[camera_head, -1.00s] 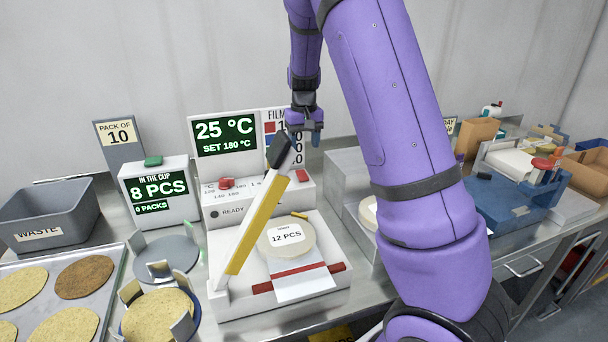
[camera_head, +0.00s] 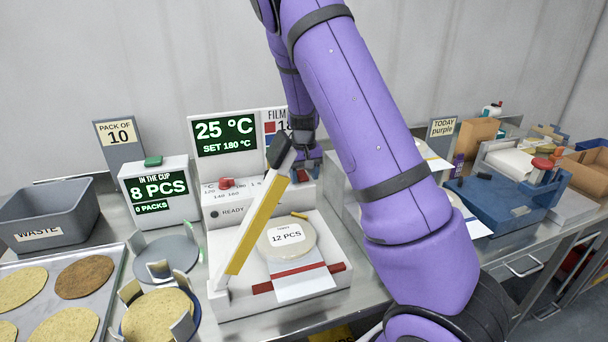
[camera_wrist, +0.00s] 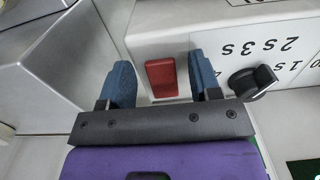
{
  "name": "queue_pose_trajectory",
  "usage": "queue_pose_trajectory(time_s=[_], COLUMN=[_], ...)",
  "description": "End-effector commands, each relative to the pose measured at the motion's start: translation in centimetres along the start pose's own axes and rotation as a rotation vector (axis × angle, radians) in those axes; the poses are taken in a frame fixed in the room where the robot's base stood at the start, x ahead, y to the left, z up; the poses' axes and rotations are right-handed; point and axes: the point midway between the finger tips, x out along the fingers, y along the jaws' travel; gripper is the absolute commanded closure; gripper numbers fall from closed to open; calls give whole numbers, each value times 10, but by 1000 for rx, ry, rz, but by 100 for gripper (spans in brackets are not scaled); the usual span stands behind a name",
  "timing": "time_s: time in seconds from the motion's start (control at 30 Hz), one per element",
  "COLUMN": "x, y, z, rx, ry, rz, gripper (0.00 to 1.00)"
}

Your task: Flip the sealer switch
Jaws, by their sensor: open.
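The sealer (camera_head: 258,210) is a white machine with a raised yellow-edged lever arm (camera_head: 257,222). Its display (camera_head: 224,135) reads 25 °C, SET 180 °C. A red rocker switch (camera_wrist: 161,78) sits on its white panel, at the right end in the head view. My gripper (camera_wrist: 162,82) is open, with its blue fingertips on either side of the switch in the wrist view. Nothing is held. In the head view my gripper (camera_head: 307,166) is low over the panel's right end and largely covers the switch. Whether a fingertip touches it, I cannot tell.
A black knob (camera_wrist: 252,82) is close beside one fingertip. A grey metal box (camera_wrist: 75,65) stands on the other side. The raised lever's black handle (camera_head: 281,151) is just left of my gripper in the head view. A round pack labelled 12 PCS (camera_head: 287,236) lies on the sealer.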

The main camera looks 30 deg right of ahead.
Motion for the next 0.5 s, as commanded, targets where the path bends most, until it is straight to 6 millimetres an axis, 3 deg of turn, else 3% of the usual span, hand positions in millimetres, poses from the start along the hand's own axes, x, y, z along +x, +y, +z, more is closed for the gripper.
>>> queue_pose_trajectory(time_s=[0.1, 0.3, 0.5], x=[0, 0, -1], y=[0, 0, 0], z=[0, 0, -2], rx=[0, 0, -2], ry=[0, 0, -24], rz=[0, 0, -1], gripper=[45, 91, 92])
